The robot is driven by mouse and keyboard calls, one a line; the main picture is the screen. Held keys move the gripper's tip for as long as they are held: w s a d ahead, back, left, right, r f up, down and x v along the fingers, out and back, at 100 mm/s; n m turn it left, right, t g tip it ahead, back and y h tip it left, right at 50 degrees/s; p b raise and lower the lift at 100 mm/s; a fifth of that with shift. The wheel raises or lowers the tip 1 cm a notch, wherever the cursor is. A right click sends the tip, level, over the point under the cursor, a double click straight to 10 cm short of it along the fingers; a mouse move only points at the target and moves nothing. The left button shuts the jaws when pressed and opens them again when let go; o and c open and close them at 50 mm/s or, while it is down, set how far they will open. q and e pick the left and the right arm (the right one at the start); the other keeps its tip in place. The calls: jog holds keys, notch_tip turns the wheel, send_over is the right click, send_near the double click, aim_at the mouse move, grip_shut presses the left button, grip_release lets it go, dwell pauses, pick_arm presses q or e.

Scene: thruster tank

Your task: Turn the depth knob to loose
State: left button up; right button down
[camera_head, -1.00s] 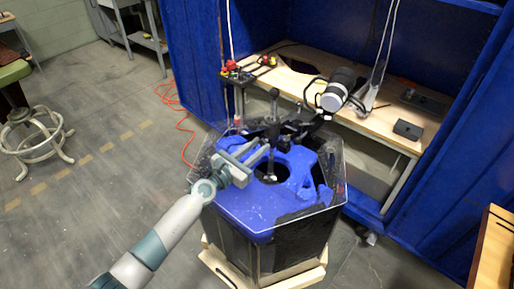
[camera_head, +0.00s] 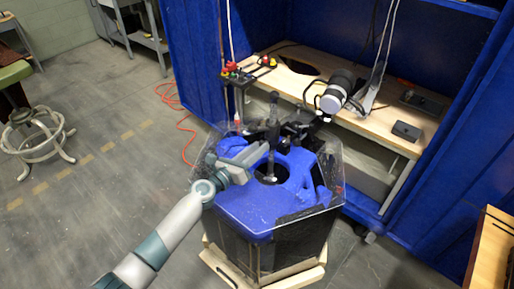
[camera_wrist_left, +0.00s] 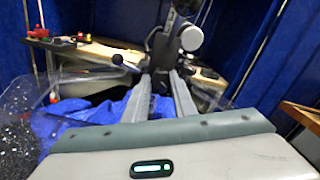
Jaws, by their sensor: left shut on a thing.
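A dark upright post with black clamp parts (camera_head: 273,108) stands on the blue-topped tank (camera_head: 247,206). My left gripper (camera_head: 264,149) reaches in from the left over the tank top, its fingers at the post's foot. In the left wrist view, the two fingers of my left gripper (camera_wrist_left: 160,80) are close together around a dark part at the post, which seems to be the depth knob (camera_wrist_left: 161,72). The fingers hide much of it, and its setting cannot be read. A small black ball on a lever (camera_wrist_left: 117,59) shows left of the fingers. My right gripper is not in view.
A wooden bench (camera_head: 385,132) stands behind the tank, inside blue curtains (camera_head: 196,75). A grey and black cylinder (camera_head: 337,92) is close behind the post. A red cable (camera_head: 182,128) lies on the floor at left. A round hole (camera_head: 271,173) opens in the tank top.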

pick_arm(q)
jog(key=shift+n, duration=1)
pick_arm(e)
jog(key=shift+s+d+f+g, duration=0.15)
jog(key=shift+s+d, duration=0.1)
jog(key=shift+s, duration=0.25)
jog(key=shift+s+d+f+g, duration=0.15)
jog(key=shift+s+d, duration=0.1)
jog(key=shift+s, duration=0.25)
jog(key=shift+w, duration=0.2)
